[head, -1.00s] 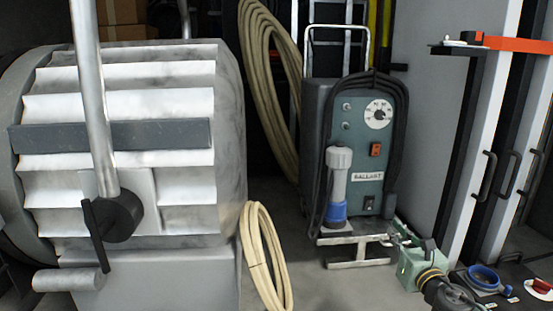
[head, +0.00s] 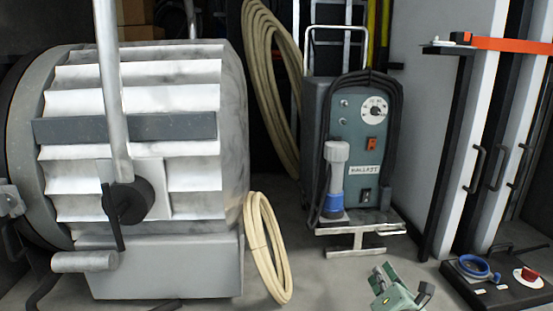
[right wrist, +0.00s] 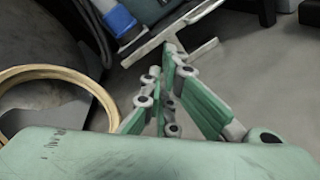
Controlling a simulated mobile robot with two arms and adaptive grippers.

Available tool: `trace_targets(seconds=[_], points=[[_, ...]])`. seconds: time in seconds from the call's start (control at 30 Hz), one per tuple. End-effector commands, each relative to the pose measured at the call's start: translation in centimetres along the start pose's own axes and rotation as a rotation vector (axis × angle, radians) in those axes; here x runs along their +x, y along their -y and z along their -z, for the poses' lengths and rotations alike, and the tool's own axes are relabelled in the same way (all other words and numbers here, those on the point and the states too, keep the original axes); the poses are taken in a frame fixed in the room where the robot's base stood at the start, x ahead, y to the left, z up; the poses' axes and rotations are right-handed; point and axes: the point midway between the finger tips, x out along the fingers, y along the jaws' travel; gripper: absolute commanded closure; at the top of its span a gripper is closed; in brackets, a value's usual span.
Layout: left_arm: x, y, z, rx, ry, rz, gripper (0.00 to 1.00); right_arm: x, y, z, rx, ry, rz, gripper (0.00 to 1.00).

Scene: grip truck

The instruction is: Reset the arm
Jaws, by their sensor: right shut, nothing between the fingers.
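My right gripper (head: 382,275) is green and shows at the bottom edge of the head view, right of centre. It is shut and empty. In the right wrist view its fingers (right wrist: 168,55) come together at the tips, with nothing held. The gripper is over the floor, in front of the grey ballast unit (head: 358,150), and looks apart from it. I cannot make out my left gripper in these frames.
A large ribbed metal drum (head: 135,90) with a lever fills the left. A beige hose coil (head: 266,250) leans beside it. A black control box (head: 500,285) with a red button lies at the lower right. An orange bar (head: 510,45) sticks in above. Grey floor shows between.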

Motion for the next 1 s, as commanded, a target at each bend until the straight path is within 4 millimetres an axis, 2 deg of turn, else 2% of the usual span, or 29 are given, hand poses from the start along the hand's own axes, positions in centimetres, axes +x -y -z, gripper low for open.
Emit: trace_targets(seconds=[0.03,0.17,0.27,0.3,0.43,0.5,0.7,0.93,1.0], points=[[0.0,0.0,-0.2,0.0,0.004,0.0,0.7,-1.2,0.4,1.8,0.11,-0.02,0.034,1.0],[0.0,-0.1,-0.8,0.0,0.013,-0.001,0.7,-4.9,2.1,6.1,0.457,-0.058,0.171,1.0],[0.0,-0.1,-1.1,0.0,0.018,-0.002,0.7,-9.6,4.1,10.1,0.809,-0.074,0.347,1.0],[0.0,-0.1,-1.1,0.0,0.018,-0.001,0.7,-11.9,5.0,11.7,0.957,-0.07,0.433,1.0],[0.0,-0.1,-1.0,0.0,0.016,-0.001,0.7,-18.7,7.5,15.3,1.338,-0.018,0.693,1.0],[0.0,-0.1,-1.0,0.0,0.016,-0.001,0.7,-21.8,8.4,16.6,1.48,0.022,0.806,1.0],[0.0,-0.1,-0.9,0.0,0.014,-0.001,0.7,-28.8,9.8,18.9,1.75,0.145,1.06,1.0],[0.0,-0.1,-0.6,0.0,0.008,-0.001,0.7,-35.5,10.4,20.3,1.955,0.307,1.294,1.0],[0.0,-0.1,-0.6,0.0,0.008,-0.001,0.7,-36.5,10.8,20.9,1.987,0.346,1.339,1.0]])
